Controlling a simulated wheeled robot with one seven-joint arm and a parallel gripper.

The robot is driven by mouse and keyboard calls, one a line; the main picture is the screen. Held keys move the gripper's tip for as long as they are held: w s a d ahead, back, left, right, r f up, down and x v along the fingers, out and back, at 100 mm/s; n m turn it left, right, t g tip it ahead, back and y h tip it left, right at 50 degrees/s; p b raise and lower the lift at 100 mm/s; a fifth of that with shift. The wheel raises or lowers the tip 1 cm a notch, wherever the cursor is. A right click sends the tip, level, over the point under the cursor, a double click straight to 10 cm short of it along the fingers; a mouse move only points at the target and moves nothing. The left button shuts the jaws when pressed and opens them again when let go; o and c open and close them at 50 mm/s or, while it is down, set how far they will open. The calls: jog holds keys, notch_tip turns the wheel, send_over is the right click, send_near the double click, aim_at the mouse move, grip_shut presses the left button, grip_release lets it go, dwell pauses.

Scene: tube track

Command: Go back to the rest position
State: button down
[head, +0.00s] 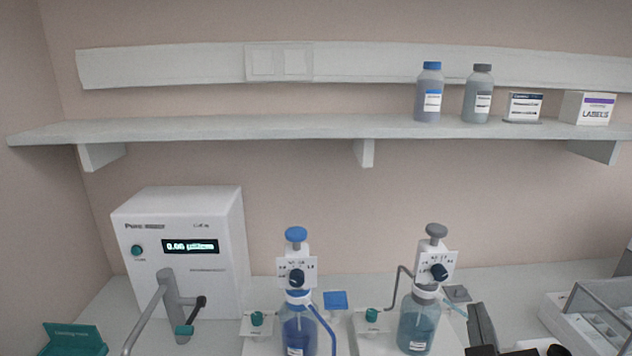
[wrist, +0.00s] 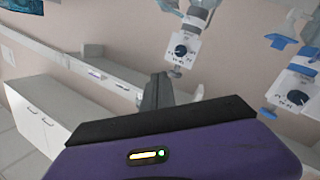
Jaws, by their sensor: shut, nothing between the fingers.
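My gripper (wrist: 158,92) shows in the wrist view as dark fingers beyond a black-edged purple housing with a small lit display. The fingers are shut with nothing between them. They are apart from the bottles in that tilted view. In the head view, a dark part of my arm or gripper shows at the lower right edge, to the right of the grey-capped dispenser bottle (head: 418,322); the rest is cut off. The blue-capped dispenser bottle (head: 298,328) stands further left.
A white water unit (head: 180,215) with a lit display stands at the left. Above, a wall shelf (head: 230,130) holds two bottles and two small boxes (head: 588,108). A clear-lidded tray (head: 585,325) sits at the right. A teal box (head: 75,338) is at the lower left.

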jog(key=s+a+f+n+t+y, duration=0.3)
jog(key=s+a+f+n+y, duration=0.1)
jog(key=s+a+f+y, duration=0.35)
jog(key=s+d+f+m+g, duration=0.1)
jog(key=s+f, duration=0.3)
jog(key=s, duration=0.4)
jog(key=s+d+f+m+g+b, duration=0.1)
jog(key=s+f+m+g, duration=0.1)
jog(key=s, duration=0.6)
jog(key=s+d+f+m+g, duration=0.1)
jog(key=s+f+m, duration=0.1)
jog(key=s+f, duration=0.4)
jog(key=s+h, duration=0.1)
jog(key=s, duration=0.1)
jog(key=shift+s+d+m+b, duration=0.2)
jog(key=shift+s+m+b, duration=0.15)
jog(key=shift+m, duration=0.05)
